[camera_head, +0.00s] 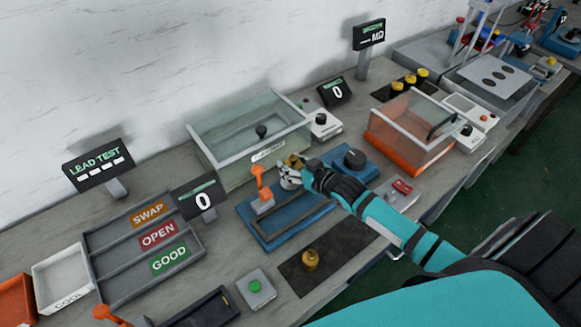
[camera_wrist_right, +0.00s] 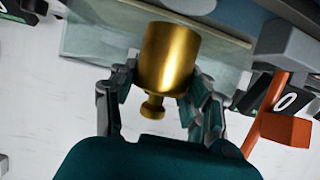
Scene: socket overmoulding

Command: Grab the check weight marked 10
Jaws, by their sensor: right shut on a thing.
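My right gripper (camera_head: 290,177) is shut on a brass check weight (camera_head: 295,161), held above the blue fixture. In the right wrist view the weight (camera_wrist_right: 168,58) is a smooth gold cylinder with a small knob, between the fingers of the gripper (camera_wrist_right: 160,105). No mark on it can be read. Another brass weight (camera_head: 311,261) stands on a dark mat at the front. Several more brass weights (camera_head: 410,79) stand on a dark pad at the back right; their marks cannot be read. My left gripper is in neither view.
A clear-walled box (camera_head: 225,150) stands just behind the gripper. The blue fixture (camera_head: 285,222) with an orange lever (camera_head: 261,184) lies below and to its left. An orange-based clear box (camera_head: 390,145) is to the right. The dark mat (camera_head: 345,238) has free room.

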